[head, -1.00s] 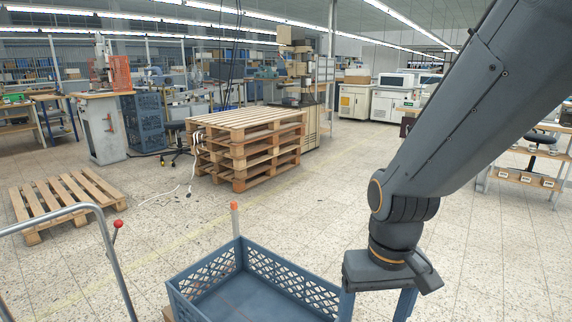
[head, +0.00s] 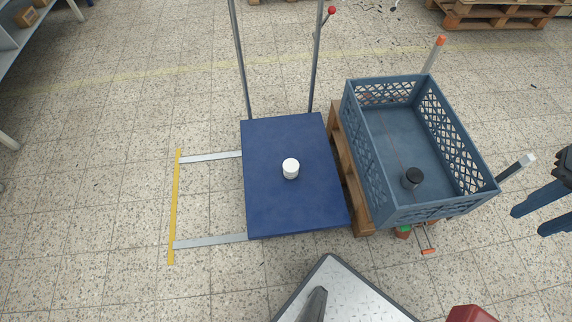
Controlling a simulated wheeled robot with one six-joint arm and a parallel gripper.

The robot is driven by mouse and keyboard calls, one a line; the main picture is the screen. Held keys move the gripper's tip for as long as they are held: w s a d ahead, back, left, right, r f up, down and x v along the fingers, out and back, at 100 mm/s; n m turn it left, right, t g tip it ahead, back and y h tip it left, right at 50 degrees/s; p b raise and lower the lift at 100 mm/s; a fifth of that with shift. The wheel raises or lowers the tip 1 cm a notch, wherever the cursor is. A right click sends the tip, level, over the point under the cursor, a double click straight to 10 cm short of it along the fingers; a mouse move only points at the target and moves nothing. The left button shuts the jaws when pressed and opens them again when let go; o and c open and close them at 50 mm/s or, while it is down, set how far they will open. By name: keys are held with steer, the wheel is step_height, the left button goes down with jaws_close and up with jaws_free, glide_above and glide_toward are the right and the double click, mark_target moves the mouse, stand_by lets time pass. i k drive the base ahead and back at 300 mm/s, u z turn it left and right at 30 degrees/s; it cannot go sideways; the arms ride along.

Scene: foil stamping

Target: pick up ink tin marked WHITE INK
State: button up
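A small white tin (head: 291,169) stands on the blue platform (head: 270,215) of a trolley. No lettering can be read on it. A small black tin (head: 412,178) stands inside the blue-grey crate (head: 375,170), near its front wall; its marking cannot be read either. My gripper (head: 528,222) is at the right edge of the head view, to the right of the crate and well away from both tins. Its two dark blue fingers are apart with nothing between them. The rest of the arm is mostly out of view.
The crate sits on a wooden pallet (head: 352,190) right beside the trolley. Upright trolley handle bars (head: 240,60) rise behind the platform. An orange-tipped post (head: 436,55) and a white-tipped post (head: 515,168) stand by the crate.

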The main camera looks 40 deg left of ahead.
mark_target(291, 166)
steer(key=u, duration=1.75)
steer(key=k, duration=0.5)
steer(key=u, duration=0.35)
steer(key=i, duration=0.8)
steer(key=z, duration=0.1)
